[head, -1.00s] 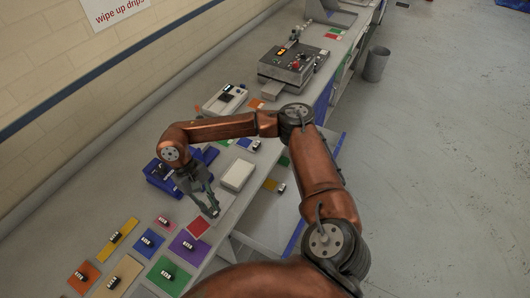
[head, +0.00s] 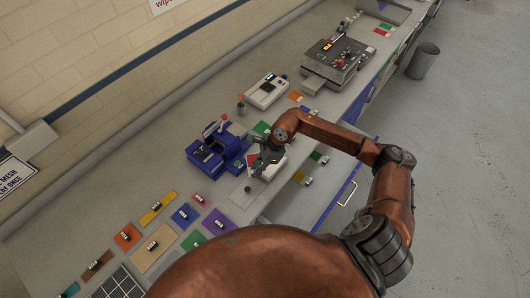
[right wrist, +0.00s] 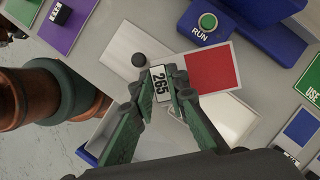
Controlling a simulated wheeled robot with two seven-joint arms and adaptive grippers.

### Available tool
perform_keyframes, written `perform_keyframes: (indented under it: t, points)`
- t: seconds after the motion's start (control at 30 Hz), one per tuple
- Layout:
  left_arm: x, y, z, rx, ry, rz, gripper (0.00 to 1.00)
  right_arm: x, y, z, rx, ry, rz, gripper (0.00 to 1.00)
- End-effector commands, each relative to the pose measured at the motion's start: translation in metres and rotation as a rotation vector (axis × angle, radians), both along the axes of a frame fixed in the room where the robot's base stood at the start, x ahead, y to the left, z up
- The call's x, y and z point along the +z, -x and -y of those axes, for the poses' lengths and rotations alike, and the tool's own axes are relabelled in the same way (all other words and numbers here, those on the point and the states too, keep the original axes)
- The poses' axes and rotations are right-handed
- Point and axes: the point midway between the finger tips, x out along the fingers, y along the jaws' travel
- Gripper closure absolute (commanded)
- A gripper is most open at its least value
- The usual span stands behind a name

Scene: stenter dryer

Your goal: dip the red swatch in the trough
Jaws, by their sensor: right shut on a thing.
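The red swatch (right wrist: 212,70) has a pale border and a clip labelled 265 (right wrist: 161,84) at its left edge in the right wrist view. My right gripper (right wrist: 165,92) is shut on that clip. In the head view the gripper (head: 260,166) and the red swatch (head: 252,159) are over the pale, shallow trough (head: 275,172). The trough also shows beneath the swatch and fingers in the right wrist view (right wrist: 228,122). I cannot tell the swatch's height above it. My left gripper is not in view.
A blue machine (head: 213,150) with a green RUN button (right wrist: 207,21) stands close beside the swatch. A black knob (right wrist: 139,60) is beside the clip. Several coloured swatches lie at the front left. A grey control box (head: 337,62) stands farther along the bench.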

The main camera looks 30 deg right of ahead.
Motion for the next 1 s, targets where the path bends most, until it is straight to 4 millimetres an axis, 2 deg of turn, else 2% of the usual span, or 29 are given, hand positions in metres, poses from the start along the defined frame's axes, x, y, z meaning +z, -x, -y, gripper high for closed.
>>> perform_keyframes:
  t: [0.03, 0.17, 0.3, 0.4, 0.67, 1.0]
  points:
    - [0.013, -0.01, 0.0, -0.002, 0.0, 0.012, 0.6, 0.008, -0.001, 0.004, -0.113, -0.003, -0.001, 1.0]
    - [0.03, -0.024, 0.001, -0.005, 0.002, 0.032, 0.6, 0.013, -0.011, 0.019, -0.4, -0.002, 0.001, 1.0]
    - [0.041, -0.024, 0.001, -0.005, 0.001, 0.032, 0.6, 0.017, -0.018, 0.033, -0.641, -0.002, 0.0, 1.0]
    - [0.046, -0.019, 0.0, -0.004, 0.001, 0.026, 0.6, 0.019, -0.02, 0.042, -0.755, -0.001, -0.001, 1.0]
    - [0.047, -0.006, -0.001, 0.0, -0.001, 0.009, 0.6, 0.019, -0.022, 0.049, -0.855, -0.002, -0.003, 1.0]
    - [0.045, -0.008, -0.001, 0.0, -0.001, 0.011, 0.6, 0.019, -0.023, 0.049, -0.852, -0.002, -0.002, 1.0]
